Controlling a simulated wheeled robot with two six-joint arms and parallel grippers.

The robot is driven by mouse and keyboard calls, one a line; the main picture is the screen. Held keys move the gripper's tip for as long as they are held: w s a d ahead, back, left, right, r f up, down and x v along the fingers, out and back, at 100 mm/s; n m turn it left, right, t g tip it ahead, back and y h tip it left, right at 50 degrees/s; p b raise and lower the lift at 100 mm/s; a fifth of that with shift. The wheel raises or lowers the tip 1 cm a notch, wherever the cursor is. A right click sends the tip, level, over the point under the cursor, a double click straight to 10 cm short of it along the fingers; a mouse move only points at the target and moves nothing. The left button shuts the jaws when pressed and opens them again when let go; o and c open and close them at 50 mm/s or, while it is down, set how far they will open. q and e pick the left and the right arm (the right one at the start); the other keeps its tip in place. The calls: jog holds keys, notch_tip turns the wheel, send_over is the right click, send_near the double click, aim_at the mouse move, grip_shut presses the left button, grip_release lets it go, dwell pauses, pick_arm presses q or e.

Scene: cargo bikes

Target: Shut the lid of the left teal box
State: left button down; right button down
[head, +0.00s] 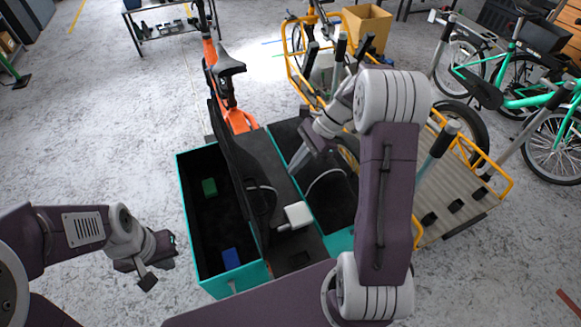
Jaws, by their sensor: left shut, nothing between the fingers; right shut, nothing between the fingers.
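The left teal box (181,195) stands open beside the bike's rear deck, its dark inside showing a green block (209,187) and a blue block (231,258). Its dark lid (236,165) stands raised along the box's right side, next to the deck. My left gripper (157,268) is shut and empty, outside the box near its front left corner. My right gripper (298,163) is shut and empty, reaching above the area between the deck and the right teal box (341,241). My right arm hides part of that right box.
A small white box (298,215) rests on the dark deck between the teal boxes. The orange bike (229,95) extends to the back. A yellow-railed cargo bike (450,190) stands at the right, with a green bike (520,95) beyond. The floor left of the left box is clear.

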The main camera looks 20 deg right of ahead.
jog(key=a+f, duration=0.2)
jog(key=a+f+b, duration=0.1)
jog(key=a+f, duration=0.1)
jog(key=a, duration=0.1)
jog(key=a+f, duration=0.1)
jog(key=a, duration=0.1)
jog(key=shift+s+a+f, duration=0.25)
jog(key=shift+a+f, duration=0.1)
jog(key=shift+f, duration=0.05)
